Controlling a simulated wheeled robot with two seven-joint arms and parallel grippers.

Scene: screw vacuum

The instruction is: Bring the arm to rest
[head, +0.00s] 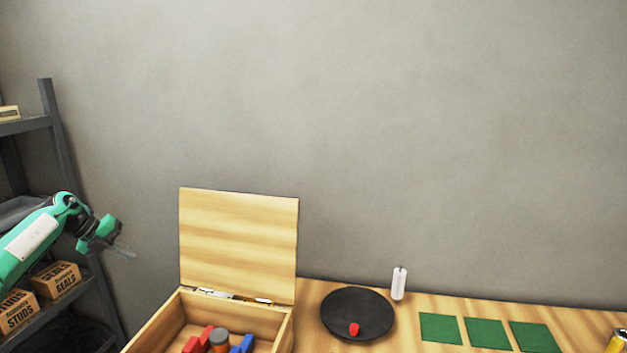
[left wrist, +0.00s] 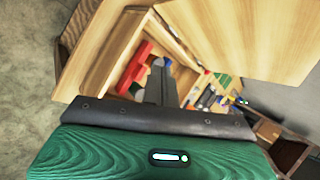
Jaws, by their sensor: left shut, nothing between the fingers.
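My left arm comes in from the left in the head view. My left gripper (head: 124,252) is in the air left of the wooden box, in front of the shelf and grey wall. Its fingers are together with nothing between them. The left wrist view shows the shut dark fingers (left wrist: 161,84) pointing toward the open box. My right gripper is in neither view.
The open wooden box (head: 160,321) has its lid (head: 238,245) raised and holds red, blue and grey pieces. On the table are a black round plate (head: 350,305) with a red item (head: 354,329), a white cylinder (head: 399,284) and green squares (head: 440,328). A shelf (head: 60,150) with cartons stands left.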

